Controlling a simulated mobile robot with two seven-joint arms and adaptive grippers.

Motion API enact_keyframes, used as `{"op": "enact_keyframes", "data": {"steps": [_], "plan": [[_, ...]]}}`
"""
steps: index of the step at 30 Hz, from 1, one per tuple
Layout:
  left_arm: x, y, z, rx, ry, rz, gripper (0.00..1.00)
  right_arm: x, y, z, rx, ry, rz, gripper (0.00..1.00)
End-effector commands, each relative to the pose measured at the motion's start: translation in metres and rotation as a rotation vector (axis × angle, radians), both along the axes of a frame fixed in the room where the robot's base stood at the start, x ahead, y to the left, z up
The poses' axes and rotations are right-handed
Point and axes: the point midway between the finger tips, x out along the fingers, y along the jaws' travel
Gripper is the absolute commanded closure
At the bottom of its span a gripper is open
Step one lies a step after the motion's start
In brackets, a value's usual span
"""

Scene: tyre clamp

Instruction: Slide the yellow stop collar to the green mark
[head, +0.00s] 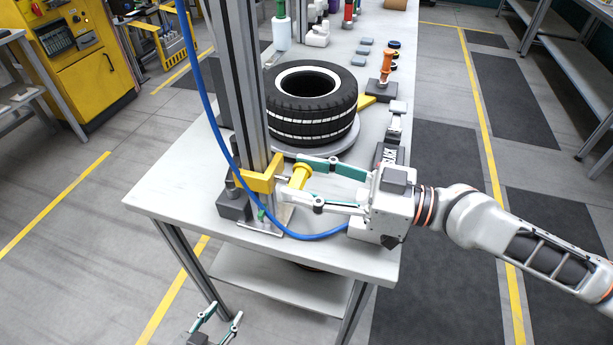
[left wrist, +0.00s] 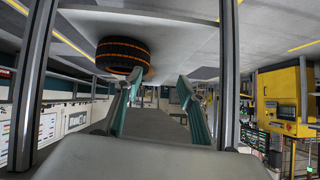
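The yellow stop collar (head: 258,182) sits around the lower part of the upright grey post (head: 246,90) in the head view. A yellow knob (head: 299,177) stands beside it, towards my right gripper. My right gripper (head: 288,178) reaches in from the right with its fingers spread, one above and one below the knob. Whether they press on it cannot be told. A small green spot (head: 262,214) shows low at the post's foot, below the collar. My left gripper (head: 221,322) is open and empty, low in front of the table; its parted fingers show in the left wrist view (left wrist: 155,100).
A tyre (head: 312,108) lies on a round stand behind the post. A blue hose (head: 213,120) hangs across the left of the post and loops over the table's front (head: 170,200). An orange-handled tool (head: 386,66) and small items stand at the back right.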

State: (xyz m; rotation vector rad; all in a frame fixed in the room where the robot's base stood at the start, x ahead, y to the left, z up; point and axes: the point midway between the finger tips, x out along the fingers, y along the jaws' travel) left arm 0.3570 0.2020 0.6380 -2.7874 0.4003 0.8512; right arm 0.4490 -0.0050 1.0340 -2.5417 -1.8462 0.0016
Motion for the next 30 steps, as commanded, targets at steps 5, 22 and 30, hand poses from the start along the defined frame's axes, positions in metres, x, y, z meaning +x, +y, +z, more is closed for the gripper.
{"op": "enact_keyframes", "data": {"steps": [5,22,30], "plan": [[0.000,0.000,-0.002,0.000,-0.001,-0.001,0.60,0.000,0.000,-0.003,0.001,-0.001,0.000,0.94],[0.000,0.006,-0.035,0.029,0.001,-0.003,0.60,0.000,0.000,-0.045,-0.003,-0.001,0.000,0.94],[0.003,0.007,-0.031,0.028,-0.006,-0.003,0.60,0.000,0.000,-0.043,-0.001,-0.002,0.000,0.39]]}}
